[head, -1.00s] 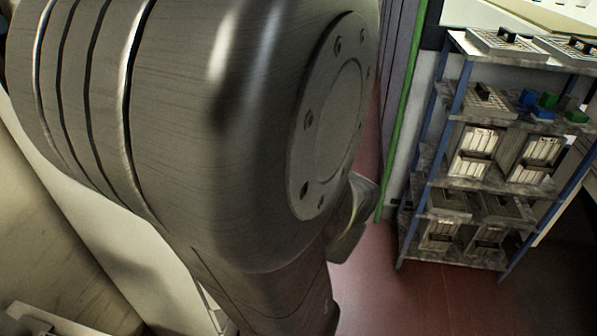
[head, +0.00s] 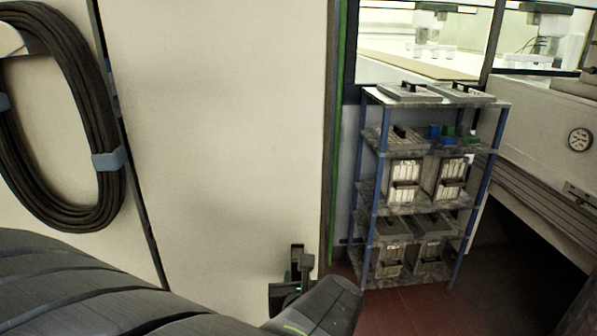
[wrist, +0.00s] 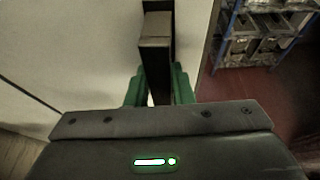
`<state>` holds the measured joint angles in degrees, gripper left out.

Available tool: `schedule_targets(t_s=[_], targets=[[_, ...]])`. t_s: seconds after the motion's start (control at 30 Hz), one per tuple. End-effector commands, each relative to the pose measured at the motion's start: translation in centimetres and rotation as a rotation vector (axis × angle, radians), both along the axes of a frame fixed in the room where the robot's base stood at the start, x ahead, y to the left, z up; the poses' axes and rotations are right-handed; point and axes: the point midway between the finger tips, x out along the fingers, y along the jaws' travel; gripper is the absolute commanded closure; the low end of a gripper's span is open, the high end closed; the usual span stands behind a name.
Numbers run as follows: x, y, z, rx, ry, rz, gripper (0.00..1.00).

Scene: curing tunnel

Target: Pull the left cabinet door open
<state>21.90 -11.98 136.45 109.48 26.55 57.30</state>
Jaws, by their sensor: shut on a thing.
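A tall pale cabinet door (head: 215,130) fills the middle of the head view, and its surface also shows in the wrist view (wrist: 75,50). A dark upright bar handle (wrist: 156,30) stands off the door near its right edge. My gripper (wrist: 158,88) has its green fingers on either side of the lower part of this handle and is shut on it. In the head view my gripper (head: 291,284) is at the lower right of the door, with the handle (head: 297,252) rising above it. The fingertips are partly hidden by the gripper body in that view.
A coiled black cable (head: 108,110) hangs on the pale panel left of the door seam. A metal shelf rack (head: 372,190) with boxes stands to the right. Red floor (head: 400,310) is open before the rack. A machine with a gauge (head: 580,139) is at far right.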

Motion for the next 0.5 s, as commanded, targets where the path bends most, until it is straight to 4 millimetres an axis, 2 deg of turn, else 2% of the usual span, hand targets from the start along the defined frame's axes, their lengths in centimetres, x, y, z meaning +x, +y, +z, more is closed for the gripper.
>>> schedule_targets(t_s=[0.37, 0.4, 0.5], targets=[[0.01, 0.10, 0.18, -0.001, -0.004, 0.005, 1.00], [0.01, 0.10, 0.18, -0.001, -0.004, 0.005, 0.75], [0.00, 0.09, 0.15, 0.000, -0.003, 0.004, 0.58]])
